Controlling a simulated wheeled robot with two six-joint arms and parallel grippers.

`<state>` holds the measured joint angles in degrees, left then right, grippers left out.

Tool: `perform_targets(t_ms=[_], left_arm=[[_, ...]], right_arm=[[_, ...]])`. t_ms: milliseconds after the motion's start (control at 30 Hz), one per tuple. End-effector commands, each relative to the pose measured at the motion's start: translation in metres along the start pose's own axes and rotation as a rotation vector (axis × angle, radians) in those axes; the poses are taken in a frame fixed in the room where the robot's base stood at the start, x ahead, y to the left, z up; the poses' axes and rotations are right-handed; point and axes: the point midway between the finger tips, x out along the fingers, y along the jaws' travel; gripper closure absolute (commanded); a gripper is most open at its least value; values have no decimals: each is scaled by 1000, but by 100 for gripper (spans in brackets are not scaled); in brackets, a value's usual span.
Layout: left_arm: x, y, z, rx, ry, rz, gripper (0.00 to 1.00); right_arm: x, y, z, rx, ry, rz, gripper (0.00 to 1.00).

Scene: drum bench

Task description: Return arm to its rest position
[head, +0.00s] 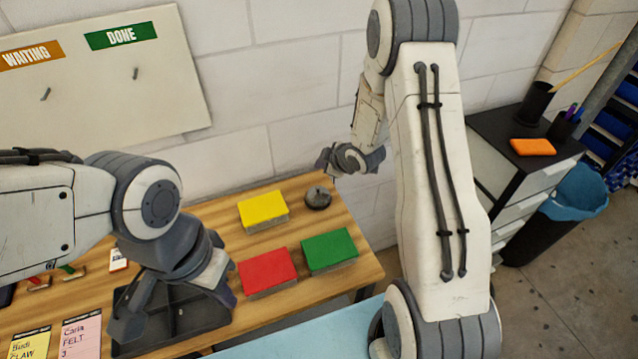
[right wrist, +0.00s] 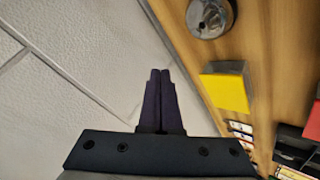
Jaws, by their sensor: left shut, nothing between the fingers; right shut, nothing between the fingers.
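My right arm rises in front of the bench in the head view. Its gripper (head: 328,161) is near the white wall, above the back edge of the wooden bench (head: 215,215). In the right wrist view the two dark fingers of this gripper (right wrist: 158,74) lie together, shut and empty, with the wall behind them. My left arm comes in from the left and bends down. Its gripper (head: 126,325) points down at the left side of the black tray (head: 180,315). It is shut and holds nothing; its tips are partly hard to make out.
A grey round object (head: 318,198) stands below my right gripper. Yellow (head: 263,208), red (head: 267,270) and green (head: 330,249) blocks lie on the bench. A board (head: 100,85) hangs at the back left. A black cabinet (head: 505,145) and bin (head: 535,235) stand at the right.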

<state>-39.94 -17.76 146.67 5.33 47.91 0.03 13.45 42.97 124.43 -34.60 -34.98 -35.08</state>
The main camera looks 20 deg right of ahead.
Motion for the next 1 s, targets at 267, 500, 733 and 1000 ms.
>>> perform_targets(t_ms=[267,500,733,1000], left_arm=[[1,0,0,0,0,0,100],[1,0,0,0,0,0,100],[5,0,0,6,0,0,100],[40,-3,2,4,0,0,100]], right_arm=[[1,-1,0,0,0,0,100],[1,-1,0,0,0,0,100],[-1,-4,-7,3,-13,-8,100],[-54,-78,-77,130,-192,-126,100]])
